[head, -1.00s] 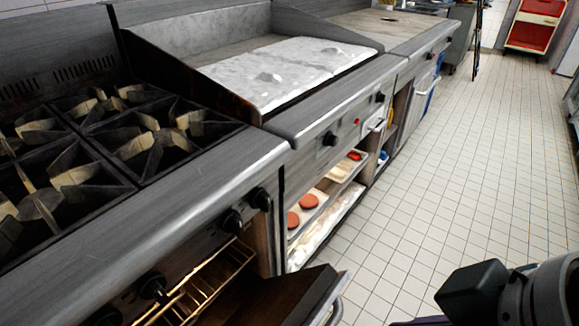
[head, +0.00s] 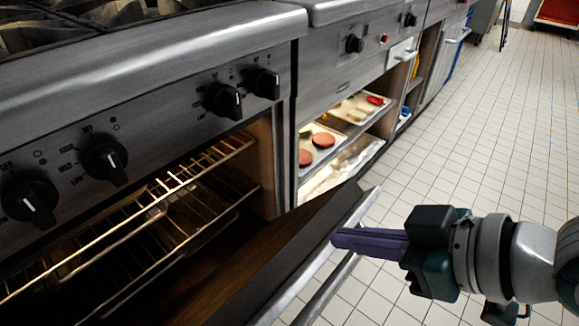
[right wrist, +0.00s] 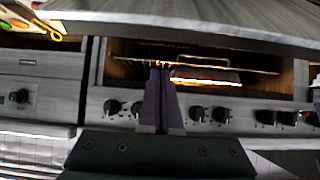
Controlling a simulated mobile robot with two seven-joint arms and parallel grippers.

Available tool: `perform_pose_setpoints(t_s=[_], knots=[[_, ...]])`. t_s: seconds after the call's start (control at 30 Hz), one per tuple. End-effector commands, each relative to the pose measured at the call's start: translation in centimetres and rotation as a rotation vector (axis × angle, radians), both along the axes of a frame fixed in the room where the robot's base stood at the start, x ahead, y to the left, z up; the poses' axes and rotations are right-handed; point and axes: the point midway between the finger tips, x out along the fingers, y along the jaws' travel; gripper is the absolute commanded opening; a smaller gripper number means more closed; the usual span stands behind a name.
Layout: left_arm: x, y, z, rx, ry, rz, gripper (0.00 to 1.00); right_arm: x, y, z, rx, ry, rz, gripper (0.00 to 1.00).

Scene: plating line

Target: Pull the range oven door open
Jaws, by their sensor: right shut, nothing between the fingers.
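The range oven door (head: 300,245) is partly open, tilted out and down from the oven front. Its metal handle bar (head: 328,288) runs along the outer side of its upper edge. The oven cavity (head: 190,225) shows behind it. My right gripper (head: 336,240) is shut and empty, its purple fingers pointing left at the door's top edge, near the handle. I cannot tell whether they touch. In the right wrist view, which looks upside down, the shut fingers (right wrist: 160,70) stand in front of the oven opening, with the door (right wrist: 190,28) along the top. My left gripper is not in view.
Wire racks (head: 175,195) sit inside the oven. Black knobs (head: 105,160) line the panel above. A lit shelf beyond holds trays with red patties (head: 323,140). The tiled floor (head: 480,130) on the right is clear.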

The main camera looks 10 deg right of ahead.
Motion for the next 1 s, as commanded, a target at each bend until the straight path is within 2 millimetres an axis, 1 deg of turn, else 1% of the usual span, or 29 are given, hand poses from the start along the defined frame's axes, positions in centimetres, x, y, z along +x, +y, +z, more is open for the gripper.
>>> perform_pose_setpoints(t_s=[0.17, 0.5, 0.53, 0.6, 0.73, 1.0], knots=[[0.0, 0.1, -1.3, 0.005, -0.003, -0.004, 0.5, 1.6, 1.3, -1.5, 0.004, -0.002, 0.001, 0.0], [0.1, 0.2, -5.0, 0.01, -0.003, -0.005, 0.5, 6.4, 4.8, -5.9, 0.003, 0.0, 0.0, 0.0], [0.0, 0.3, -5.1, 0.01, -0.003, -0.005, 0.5, 6.4, 4.8, -6.2, 0.003, 0.002, 0.001, 0.0], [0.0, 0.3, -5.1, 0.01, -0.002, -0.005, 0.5, 5.2, 3.9, -6.7, -0.004, 0.005, 0.001, 0.0], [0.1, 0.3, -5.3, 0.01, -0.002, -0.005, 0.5, 4.2, 3.2, -7.5, -0.001, 0.004, 0.001, 0.0], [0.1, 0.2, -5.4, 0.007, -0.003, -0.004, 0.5, 3.6, 2.7, -7.8, 0.0, 0.001, 0.001, 0.0]])
